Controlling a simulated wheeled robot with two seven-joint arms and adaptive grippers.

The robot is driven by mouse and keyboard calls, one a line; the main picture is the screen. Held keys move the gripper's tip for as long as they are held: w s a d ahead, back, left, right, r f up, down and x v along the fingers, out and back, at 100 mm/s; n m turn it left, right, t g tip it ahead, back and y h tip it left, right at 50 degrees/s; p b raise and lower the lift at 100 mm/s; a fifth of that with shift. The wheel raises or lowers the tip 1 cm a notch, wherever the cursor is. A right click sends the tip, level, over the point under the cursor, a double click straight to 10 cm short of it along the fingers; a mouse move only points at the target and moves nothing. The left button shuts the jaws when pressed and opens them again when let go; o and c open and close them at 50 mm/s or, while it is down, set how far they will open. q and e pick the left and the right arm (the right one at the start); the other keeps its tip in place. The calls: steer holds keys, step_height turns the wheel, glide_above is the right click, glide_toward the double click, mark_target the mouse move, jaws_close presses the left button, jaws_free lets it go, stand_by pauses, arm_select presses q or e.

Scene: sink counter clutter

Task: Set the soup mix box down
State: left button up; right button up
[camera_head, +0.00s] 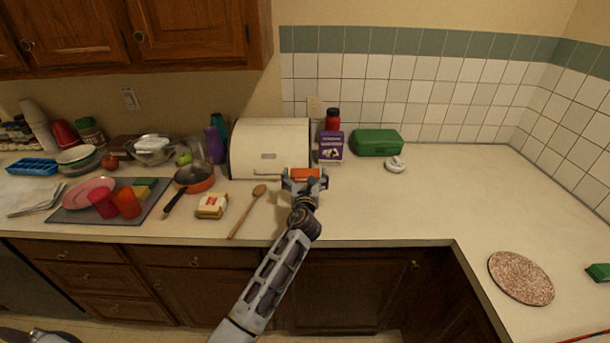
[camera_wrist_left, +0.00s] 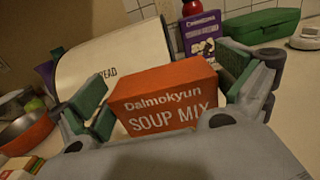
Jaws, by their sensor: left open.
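The soup mix box (camera_head: 306,172) is orange-red with white lettering. It is just in front of the cream bread box (camera_head: 270,140), near the middle of the counter. My left gripper (camera_head: 305,180) is open around it. In the left wrist view, the soup mix box (camera_wrist_left: 165,104) sits between the two green-padded fingers (camera_wrist_left: 166,88), with gaps beside it. The box appears upright on the counter, but its base is hidden by the gripper. My right gripper is not in view.
A purple carton (camera_head: 331,147), a red bottle (camera_head: 332,119) and a green case (camera_head: 376,142) stand behind to the right. A wooden spoon (camera_head: 246,212) and a pan (camera_head: 195,179) lie to the left.

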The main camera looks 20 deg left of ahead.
arm_select(q)
steer(key=v, duration=1.1)
steer(key=shift+s+b, duration=0.15)
steer(key=shift+b, duration=0.15)
